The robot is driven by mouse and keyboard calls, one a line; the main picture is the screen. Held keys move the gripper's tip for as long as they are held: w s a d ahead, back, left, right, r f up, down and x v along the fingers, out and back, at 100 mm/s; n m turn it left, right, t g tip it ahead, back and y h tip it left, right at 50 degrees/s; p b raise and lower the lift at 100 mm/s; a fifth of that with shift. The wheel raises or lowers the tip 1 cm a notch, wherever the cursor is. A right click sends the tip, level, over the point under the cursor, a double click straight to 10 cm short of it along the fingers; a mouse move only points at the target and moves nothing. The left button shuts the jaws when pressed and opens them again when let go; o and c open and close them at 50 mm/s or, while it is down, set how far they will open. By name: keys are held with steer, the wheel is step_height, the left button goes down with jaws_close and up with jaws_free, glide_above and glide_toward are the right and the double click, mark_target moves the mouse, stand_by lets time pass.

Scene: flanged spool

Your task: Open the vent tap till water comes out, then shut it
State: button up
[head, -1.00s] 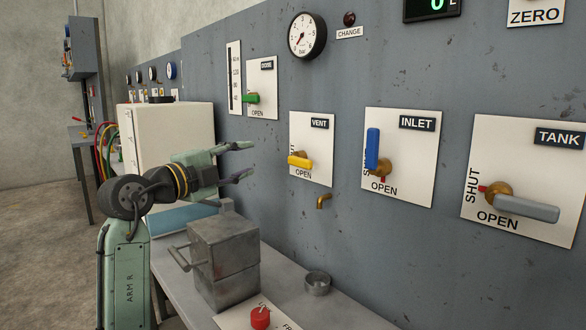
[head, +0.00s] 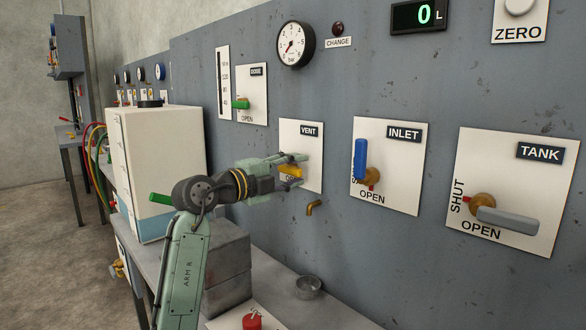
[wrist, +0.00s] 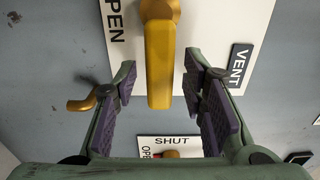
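The vent tap's yellow lever (head: 290,171) is on a white plate marked VENT, with OPEN along its lower edge. The spout also shows in the wrist view (wrist: 82,104).
A small metal cup (head: 308,287) stands on the bench below the spout. The inlet's blue lever (head: 360,160) points up and the tank's grey lever (head: 508,221) points right. The green-levered plate (head: 252,95) is up and left. The display (head: 425,15) reads 0 L.

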jaws_close()
stand_by(0.5)
stand_by(0.4)
